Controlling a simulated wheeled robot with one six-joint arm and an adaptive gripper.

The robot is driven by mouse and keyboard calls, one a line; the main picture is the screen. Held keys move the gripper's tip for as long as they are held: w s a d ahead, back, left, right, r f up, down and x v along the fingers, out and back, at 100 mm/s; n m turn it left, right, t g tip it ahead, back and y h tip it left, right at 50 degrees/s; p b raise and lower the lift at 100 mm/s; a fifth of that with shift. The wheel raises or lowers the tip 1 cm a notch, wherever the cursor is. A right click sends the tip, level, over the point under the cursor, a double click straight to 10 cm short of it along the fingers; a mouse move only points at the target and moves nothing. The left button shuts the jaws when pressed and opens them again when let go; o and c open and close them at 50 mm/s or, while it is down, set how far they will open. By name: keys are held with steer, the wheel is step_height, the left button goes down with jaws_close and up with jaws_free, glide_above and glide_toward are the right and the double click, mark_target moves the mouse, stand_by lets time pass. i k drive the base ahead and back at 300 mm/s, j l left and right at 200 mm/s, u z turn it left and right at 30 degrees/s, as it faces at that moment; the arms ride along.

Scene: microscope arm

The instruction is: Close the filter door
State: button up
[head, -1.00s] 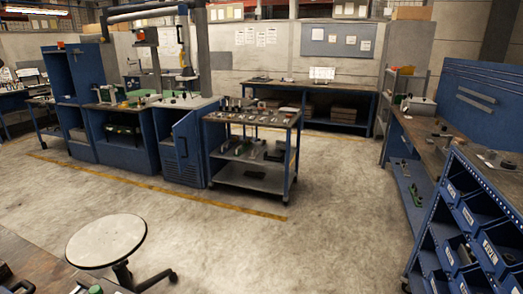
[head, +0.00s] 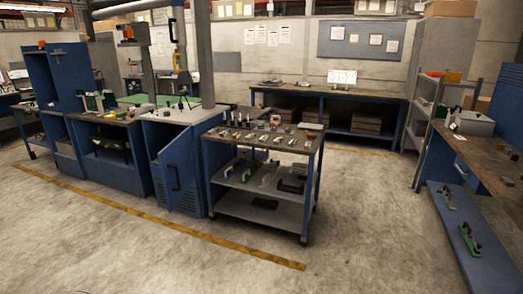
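The filter door (head: 184,165) is a blue panel with a dark handle and vent slots low down. It is on the front of a blue cabinet with a pale top (head: 185,113), left of the middle in the head view. The inside of the cabinet is mostly hidden. My gripper is not in view.
A wheeled cart (head: 262,209) with small parts stands close to the door's right. A blue bench (head: 95,150) adjoins the cabinet on its left. Open concrete floor (head: 130,250) with a yellow line (head: 200,235) lies in front. A workbench (head: 475,160) stands at right.

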mark_target(177, 160)
steer(key=i+l, duration=0.1)
steer(key=i, duration=0.5)
steer(key=i+l, duration=0.1)
steer(key=i, duration=0.45)
steer(key=i+l, duration=0.1)
steer(key=i, duration=0.5)
steer(key=i+u, duration=0.45)
steer(key=i+l+u, duration=0.15)
steer(key=i+u, duration=0.3)
steer(key=i+l+u, duration=0.9)
steer(key=i, duration=0.3)
